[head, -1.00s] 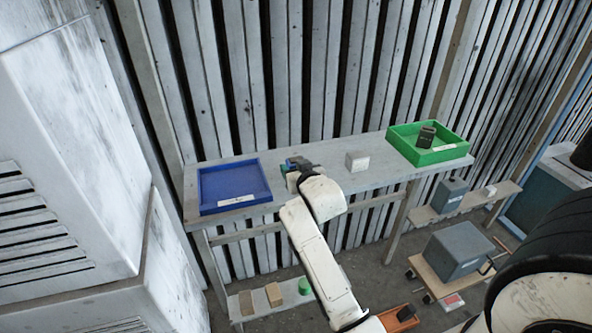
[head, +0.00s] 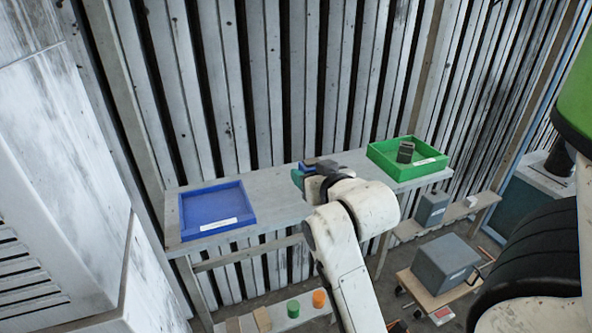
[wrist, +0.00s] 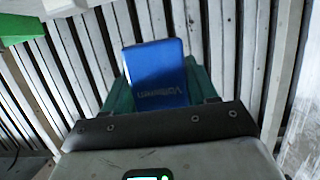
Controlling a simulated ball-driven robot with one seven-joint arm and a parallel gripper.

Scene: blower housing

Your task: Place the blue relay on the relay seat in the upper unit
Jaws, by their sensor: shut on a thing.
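The blue relay (wrist: 155,72) is held in my gripper and fills the middle of the wrist view, with pale lettering on its face. Teal finger parts of my gripper (wrist: 160,95) show on both sides of it, shut on it. In the head view my gripper (head: 306,172) is above the bench, between the blue tray and the green tray, and my arm partly hides it. Only a small part of the relay (head: 311,162) shows there. I cannot make out the relay seat or the upper unit's inside in either view.
A blue tray (head: 250,213) stands empty on the bench (head: 265,187). A green tray (head: 430,172) at the right holds a dark block (head: 405,152). Grey louvred housing (head: 60,180) rises at the left. A slatted wall stands close behind the bench. A grey box (head: 445,262) sits low at the right.

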